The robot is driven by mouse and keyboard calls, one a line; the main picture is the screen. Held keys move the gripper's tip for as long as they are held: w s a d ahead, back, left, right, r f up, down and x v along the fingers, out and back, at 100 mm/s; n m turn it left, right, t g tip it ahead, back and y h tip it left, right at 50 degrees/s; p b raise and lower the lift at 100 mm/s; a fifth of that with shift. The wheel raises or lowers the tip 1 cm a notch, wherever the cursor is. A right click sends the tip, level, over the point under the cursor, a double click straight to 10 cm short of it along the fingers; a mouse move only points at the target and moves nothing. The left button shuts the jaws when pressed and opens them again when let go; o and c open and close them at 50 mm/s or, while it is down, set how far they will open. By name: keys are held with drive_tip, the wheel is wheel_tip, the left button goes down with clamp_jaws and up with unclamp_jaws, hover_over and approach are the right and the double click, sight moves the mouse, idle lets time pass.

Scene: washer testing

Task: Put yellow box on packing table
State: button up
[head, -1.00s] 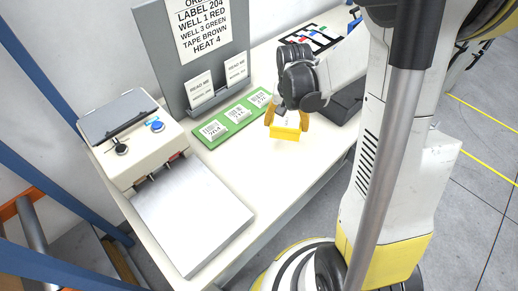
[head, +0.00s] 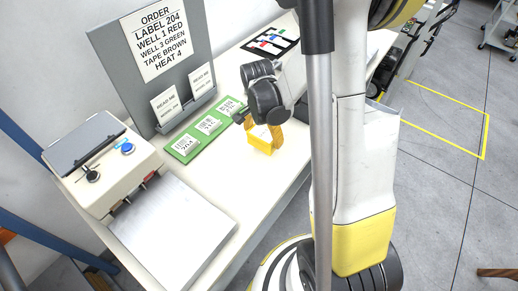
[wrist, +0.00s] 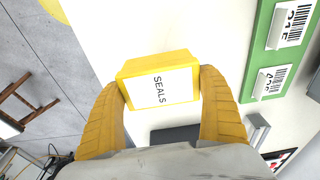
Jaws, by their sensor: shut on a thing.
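My gripper (wrist: 160,84) is shut on the yellow box, with one yellow finger on each side of it. In the head view the yellow box (head: 260,143) hangs below my dark wrist, over the white packing table (head: 262,188) and just right of the green label strip. I cannot tell whether its underside touches the tabletop. My wrist and fingers hide part of it in the head view.
A green strip (head: 184,146) with several barcode cards lies along the table's back. Behind it stands a grey order board (head: 113,72). A control box (head: 78,187) and metal plate (head: 172,230) occupy the left. Colored pieces lie on a black tray (head: 262,48) farther right. The table front is clear.

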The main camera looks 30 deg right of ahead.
sight(259, 147)
drive_tip(key=shift+w+a+f, duration=0.15)
drive_tip(key=shift+a+f, duration=0.35)
drive_tip(key=shift+a, duration=0.25)
drive_tip(key=shift+f+b, duration=1)
drive_tip(key=shift+f, duration=0.95)
drive_tip(key=shift+f, duration=0.2)
drive_tip(key=o, duration=1.1)
drive_tip(key=shift+o, duration=0.2)
drive_tip(key=shift+r, duration=0.1)
